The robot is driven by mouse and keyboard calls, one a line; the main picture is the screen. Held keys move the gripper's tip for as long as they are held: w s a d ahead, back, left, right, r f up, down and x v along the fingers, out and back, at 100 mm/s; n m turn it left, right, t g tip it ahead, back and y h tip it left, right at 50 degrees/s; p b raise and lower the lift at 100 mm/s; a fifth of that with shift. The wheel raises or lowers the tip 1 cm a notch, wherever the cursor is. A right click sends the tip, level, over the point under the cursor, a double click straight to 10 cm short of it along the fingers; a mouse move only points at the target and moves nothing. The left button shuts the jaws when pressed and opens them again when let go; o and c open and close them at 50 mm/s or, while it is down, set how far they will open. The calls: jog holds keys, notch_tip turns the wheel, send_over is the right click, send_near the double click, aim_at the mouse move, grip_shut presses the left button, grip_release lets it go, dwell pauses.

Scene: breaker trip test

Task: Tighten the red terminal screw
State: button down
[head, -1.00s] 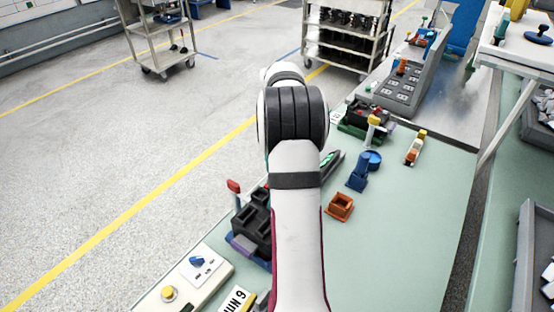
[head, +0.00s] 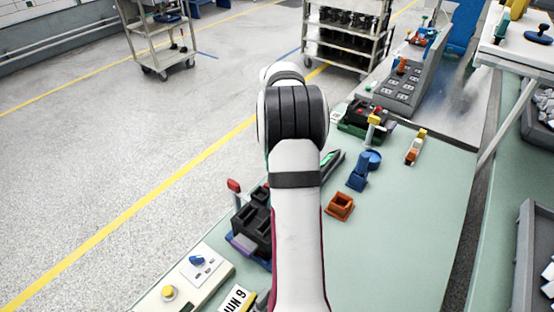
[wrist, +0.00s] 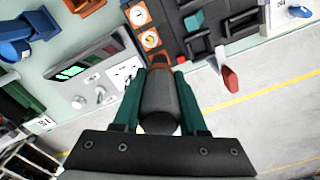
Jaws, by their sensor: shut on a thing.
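My gripper (wrist: 166,72), with green fingers, is shut on a dark grey round-ended tool handle (wrist: 160,104) in the wrist view. The handle points away from the camera, with an orange-brown part beyond the fingertips. The tool's tip is hidden. The black breaker block (head: 262,222) stands left of my arm in the head view, with a red lever (head: 235,187). In the wrist view the block (wrist: 240,22) is beyond and right of the gripper, and the red lever (wrist: 230,78) sticks out. I cannot make out the red terminal screw. My arm hides the gripper in the head view.
Orange-framed dials (wrist: 150,40) and a meter with a green display (wrist: 88,66) lie close to the gripper.

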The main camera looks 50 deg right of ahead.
dwell(0.4)
jog(key=shift+r, duration=3.05)
